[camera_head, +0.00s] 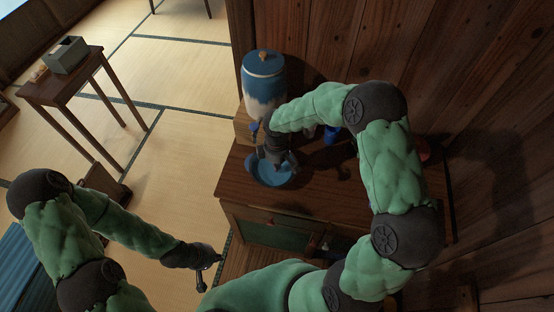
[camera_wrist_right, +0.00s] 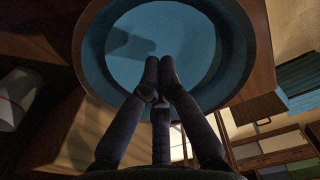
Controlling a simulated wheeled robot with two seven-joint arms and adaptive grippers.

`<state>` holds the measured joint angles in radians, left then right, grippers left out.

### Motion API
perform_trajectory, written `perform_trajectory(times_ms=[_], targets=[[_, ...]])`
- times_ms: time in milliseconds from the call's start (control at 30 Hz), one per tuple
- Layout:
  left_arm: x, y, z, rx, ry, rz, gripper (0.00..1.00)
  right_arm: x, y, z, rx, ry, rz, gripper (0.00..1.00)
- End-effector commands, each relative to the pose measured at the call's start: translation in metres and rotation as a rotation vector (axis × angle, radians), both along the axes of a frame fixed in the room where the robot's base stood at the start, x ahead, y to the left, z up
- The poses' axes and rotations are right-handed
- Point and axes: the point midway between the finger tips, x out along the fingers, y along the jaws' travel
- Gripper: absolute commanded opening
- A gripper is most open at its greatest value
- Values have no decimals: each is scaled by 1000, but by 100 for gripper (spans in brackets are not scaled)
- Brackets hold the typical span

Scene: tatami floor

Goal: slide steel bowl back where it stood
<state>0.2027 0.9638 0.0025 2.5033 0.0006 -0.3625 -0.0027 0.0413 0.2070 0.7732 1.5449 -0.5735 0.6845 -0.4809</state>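A round, shallow bowl (camera_head: 277,182) stands on the wooden cabinet top; it looks blue rather than plain steel. My right gripper (camera_head: 277,160) reaches down over it from behind and hides its far part. In the right wrist view the bowl (camera_wrist_right: 190,30) fills the upper middle, and the fingers (camera_wrist_right: 159,72) lie close together across its near rim. I cannot tell whether they pinch the rim or only overlap it. My left gripper (camera_head: 211,268) hangs low beside the cabinet's front left corner, empty, with its fingers spread.
A blue and white lidded jar (camera_head: 264,80) stands at the cabinet's back left. Small blue things and a reddish thing (camera_head: 423,150) are partly hidden behind my right arm. The wooden wall (camera_head: 450,70) rises close behind. The cabinet top's front left (camera_head: 233,187) is bare.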

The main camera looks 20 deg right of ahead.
Motion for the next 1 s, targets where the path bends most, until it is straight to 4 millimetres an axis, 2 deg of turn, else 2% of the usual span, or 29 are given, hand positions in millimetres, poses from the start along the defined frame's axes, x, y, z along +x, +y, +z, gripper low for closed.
perform_trajectory(times_ms=[33,100,333,867,1000], targets=[[0,0,-5,0,0,0,0,-1,0,-13,0,4,0,0],[0,0,-8,0,0,0,0,-1,0,-25,0,4,-1,0],[0,0,-9,0,0,0,0,-19,-25,-20,1,1,-4,0],[0,0,-10,0,0,0,0,-26,-32,-19,1,1,-2,0],[0,0,-6,0,0,0,0,-36,-46,-18,0,2,-5,0]])
